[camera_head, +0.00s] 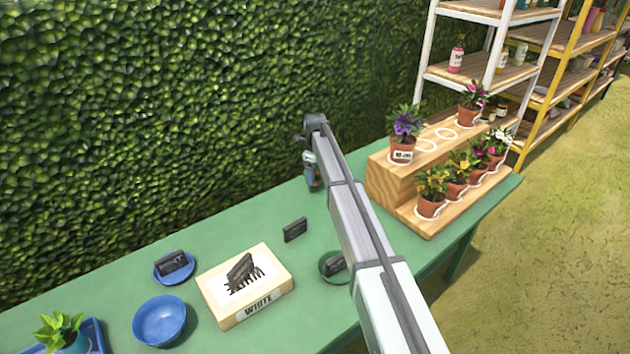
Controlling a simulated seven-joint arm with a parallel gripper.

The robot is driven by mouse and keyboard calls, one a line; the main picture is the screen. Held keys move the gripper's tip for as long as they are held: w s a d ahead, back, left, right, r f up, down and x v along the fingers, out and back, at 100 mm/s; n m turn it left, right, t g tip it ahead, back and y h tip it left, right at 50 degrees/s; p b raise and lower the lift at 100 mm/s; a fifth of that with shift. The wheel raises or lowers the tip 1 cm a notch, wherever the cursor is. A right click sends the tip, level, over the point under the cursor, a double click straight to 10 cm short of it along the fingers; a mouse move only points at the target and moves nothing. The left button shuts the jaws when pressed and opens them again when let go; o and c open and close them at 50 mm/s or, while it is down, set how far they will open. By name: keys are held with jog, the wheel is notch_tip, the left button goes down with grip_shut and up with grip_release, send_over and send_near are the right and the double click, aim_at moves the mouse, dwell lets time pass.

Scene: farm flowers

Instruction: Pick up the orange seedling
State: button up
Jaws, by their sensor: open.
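My arm reaches from the bottom right toward the hedge, and my gripper (314,124) is at its far end, small and partly hidden. It is open, with nothing visibly held, left of the wooden stand and apart from the pots. Yellow-orange flowers grow in a front-left pot (431,207) on the stand's lower step, with another yellow-orange plant (457,190) right behind it. I cannot tell which is the orange seedling. A leafy green plant (60,332) without visible flowers sits in the blue tray (95,330) at bottom left.
The wooden stand (378,187) also holds purple, pink and white flowers. On the green table (258,213) are a box marked WHITE (218,302), a blue bowl (160,320), a blue dish (158,280) and dark blocks. A small container (311,172) stands beside my arm.

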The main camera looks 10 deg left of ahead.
jog(key=shift+f, duration=1.4)
jog(key=shift+c, duration=0.5)
jog(key=c, duration=1)
